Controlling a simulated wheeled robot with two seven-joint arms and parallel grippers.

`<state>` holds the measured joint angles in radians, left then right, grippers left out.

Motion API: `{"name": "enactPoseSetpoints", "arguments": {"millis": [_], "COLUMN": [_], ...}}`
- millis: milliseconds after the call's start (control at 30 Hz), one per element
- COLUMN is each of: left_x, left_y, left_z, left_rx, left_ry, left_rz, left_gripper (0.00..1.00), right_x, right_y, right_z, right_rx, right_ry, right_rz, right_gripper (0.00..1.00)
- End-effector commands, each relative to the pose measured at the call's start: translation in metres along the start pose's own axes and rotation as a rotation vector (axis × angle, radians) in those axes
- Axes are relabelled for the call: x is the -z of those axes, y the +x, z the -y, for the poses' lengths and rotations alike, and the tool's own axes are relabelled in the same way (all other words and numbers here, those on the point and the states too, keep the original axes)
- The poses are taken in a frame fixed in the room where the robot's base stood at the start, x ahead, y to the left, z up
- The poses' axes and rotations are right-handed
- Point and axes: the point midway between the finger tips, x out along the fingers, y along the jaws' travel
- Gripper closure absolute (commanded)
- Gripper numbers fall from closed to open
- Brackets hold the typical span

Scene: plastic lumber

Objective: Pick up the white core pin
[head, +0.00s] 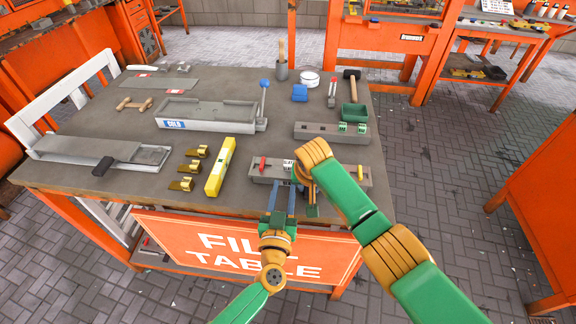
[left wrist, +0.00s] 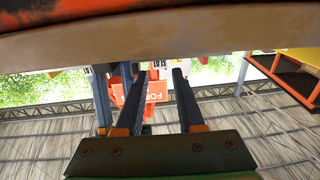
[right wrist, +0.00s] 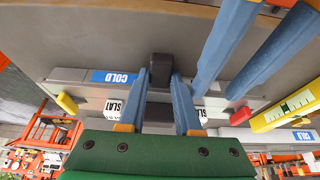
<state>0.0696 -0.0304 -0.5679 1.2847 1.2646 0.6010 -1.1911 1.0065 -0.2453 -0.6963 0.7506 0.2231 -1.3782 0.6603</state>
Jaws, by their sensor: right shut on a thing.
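A grey mould block (head: 335,179) lies at the table's front edge, with a red pin (head: 262,163) at its left end and a yellow pin (head: 360,172) at its right end. I cannot pick out a white core pin. In the right wrist view, my right gripper (right wrist: 160,76) is shut on a dark blocky piece (right wrist: 160,68) at the mould block, between two SLAT labels. My right wrist hides much of this in the head view. My left gripper (head: 281,192) is open and empty in front of the block; its parted fingers show in the left wrist view (left wrist: 158,78).
A yellow level (head: 220,167) and several brass clips (head: 196,166) lie left of the block. Behind stand a second grey block (head: 318,131), a green box (head: 354,112) and a large COLD tray (head: 205,113). My two grippers are close together.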

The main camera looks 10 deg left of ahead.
Motion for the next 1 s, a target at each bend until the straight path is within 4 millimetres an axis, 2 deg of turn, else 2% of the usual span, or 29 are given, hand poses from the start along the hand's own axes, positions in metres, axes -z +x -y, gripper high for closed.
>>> {"name": "enactPoseSetpoints", "arguments": {"millis": [133,233,333,500,533,667,1000], "left_x": [0.015,0.014,0.014,0.013,0.013,0.013,0.015], "left_y": [0.029,0.044,0.051,0.051,0.051,0.051,0.05], "left_z": [-0.001,-0.002,-0.001,-0.001,-0.001,-0.001,-0.001], "left_rx": [0.0,-0.002,-0.001,-0.001,-0.001,-0.001,-0.001], "left_ry": [-0.001,0.002,0.0,-0.001,-0.001,-0.001,-0.002], "left_rz": [-0.005,-0.001,0.0,0.001,0.001,0.001,0.0], "left_gripper": [0.62,0.62,0.62,0.62,0.65,1.0,1.0], "right_x": [-0.001,-0.001,-0.001,-0.001,-0.001,-0.001,-0.001], "right_y": [0.001,0.001,0.001,0.001,0.001,0.001,0.0], "right_z": [0.0,0.0,0.0,0.0,0.0,0.0,0.0], "right_rx": [-0.001,-0.001,-0.001,-0.001,-0.001,-0.001,-0.001], "right_ry": [0.0,0.0,0.0,0.0,0.0,0.0,0.0], "right_rz": [0.003,0.003,0.003,0.003,0.002,0.002,0.001], "right_gripper": [1.0,1.0,1.0,1.0,1.0,1.0,1.0]}}
